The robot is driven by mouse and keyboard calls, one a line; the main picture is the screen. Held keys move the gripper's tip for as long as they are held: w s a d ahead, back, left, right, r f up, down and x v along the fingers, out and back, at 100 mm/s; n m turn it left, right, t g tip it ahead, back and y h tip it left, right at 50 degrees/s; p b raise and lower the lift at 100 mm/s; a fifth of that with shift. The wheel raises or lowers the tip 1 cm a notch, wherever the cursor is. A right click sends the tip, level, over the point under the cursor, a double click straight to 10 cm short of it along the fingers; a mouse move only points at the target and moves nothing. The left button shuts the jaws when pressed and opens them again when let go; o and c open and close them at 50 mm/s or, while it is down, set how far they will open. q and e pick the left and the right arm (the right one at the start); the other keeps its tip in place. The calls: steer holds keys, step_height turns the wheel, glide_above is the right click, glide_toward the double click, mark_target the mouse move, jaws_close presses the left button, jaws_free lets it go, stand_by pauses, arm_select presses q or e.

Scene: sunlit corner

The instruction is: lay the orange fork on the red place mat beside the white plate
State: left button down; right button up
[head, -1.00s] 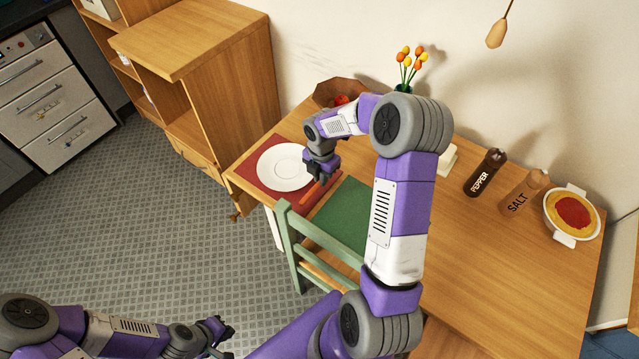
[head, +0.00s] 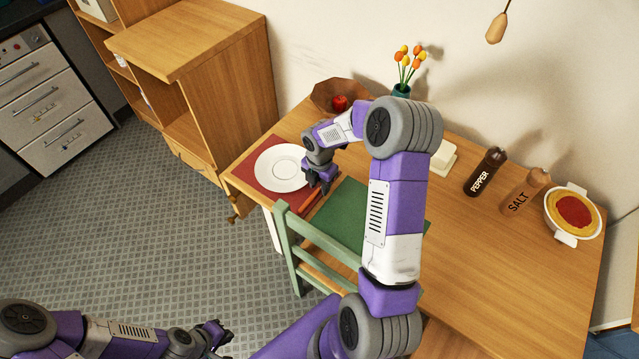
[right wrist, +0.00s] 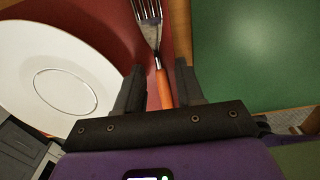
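The orange-handled fork (head: 309,202) lies on the red place mat (head: 245,174), to the right of the white plate (head: 281,167). In the right wrist view the fork (right wrist: 163,85) has metal tines at the top, and its handle runs between the two fingers of my right gripper (right wrist: 159,88). There is a gap on each side of the handle, so the gripper is open around it. In the head view my right gripper (head: 324,186) is over the mat's right part. My left gripper (head: 222,341) is low at the left, away from the table, open and empty.
A green mat (head: 345,213) lies right of the red one, with a green chair (head: 291,235) in front. A wooden bowl (head: 331,93) and a flower vase (head: 400,90) stand behind. Pepper mill (head: 483,172), salt mill (head: 524,191) and a pie dish (head: 572,213) are at the right.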

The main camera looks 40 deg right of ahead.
mark_target(319, 188)
step_height(319, 188, up, 12)
steer(key=p, duration=0.3)
steer(key=shift+r, duration=0.2)
stand_by(0.4)
